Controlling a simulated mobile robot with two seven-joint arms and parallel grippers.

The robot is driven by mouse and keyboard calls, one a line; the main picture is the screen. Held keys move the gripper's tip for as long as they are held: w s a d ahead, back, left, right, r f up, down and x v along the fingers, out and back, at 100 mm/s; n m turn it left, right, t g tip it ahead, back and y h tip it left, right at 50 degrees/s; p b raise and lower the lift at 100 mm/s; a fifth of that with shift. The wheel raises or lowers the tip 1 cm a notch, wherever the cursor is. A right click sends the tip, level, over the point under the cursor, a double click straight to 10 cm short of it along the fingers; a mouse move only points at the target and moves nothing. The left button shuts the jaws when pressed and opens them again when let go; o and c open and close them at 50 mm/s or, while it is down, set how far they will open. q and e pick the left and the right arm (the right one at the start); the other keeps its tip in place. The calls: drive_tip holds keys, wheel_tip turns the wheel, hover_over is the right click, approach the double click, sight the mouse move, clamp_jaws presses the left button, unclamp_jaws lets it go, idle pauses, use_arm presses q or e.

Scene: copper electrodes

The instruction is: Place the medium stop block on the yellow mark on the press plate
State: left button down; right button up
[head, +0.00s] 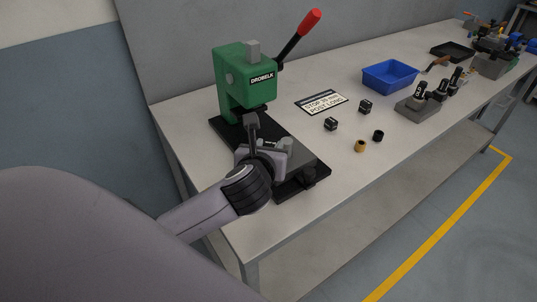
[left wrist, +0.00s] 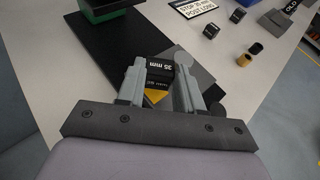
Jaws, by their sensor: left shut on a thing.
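My left gripper (head: 268,148) is over the black press plate (head: 313,163) in front of the green press (head: 244,80). In the left wrist view the gripper (left wrist: 160,72) is shut on a black block marked 35 mm (left wrist: 160,68), the medium stop block. Part of the yellow mark (left wrist: 155,96) shows just below the block, between the fingers. The rest of the mark is hidden. I cannot tell whether the block touches the plate. In the head view the gripper hides the block. My right gripper is not in view.
Two other black blocks (head: 330,124) (head: 365,106), a brass cylinder (head: 360,146) and a black cylinder (head: 378,136) stand right of the plate. A sign (head: 321,102) reads STOP 35 mm, POST LONG. A blue bin (head: 390,77) and a grey holder (head: 417,110) stand farther right.

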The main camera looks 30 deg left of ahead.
use_arm(q)
drive_tip(key=shift+f, duration=1.05)
drive_tip(key=shift+f, duration=0.1)
drive_tip(key=c, duration=0.7)
unclamp_jaws()
drive_tip(key=shift+c, duration=0.2)
drive_tip(key=v, duration=1.2)
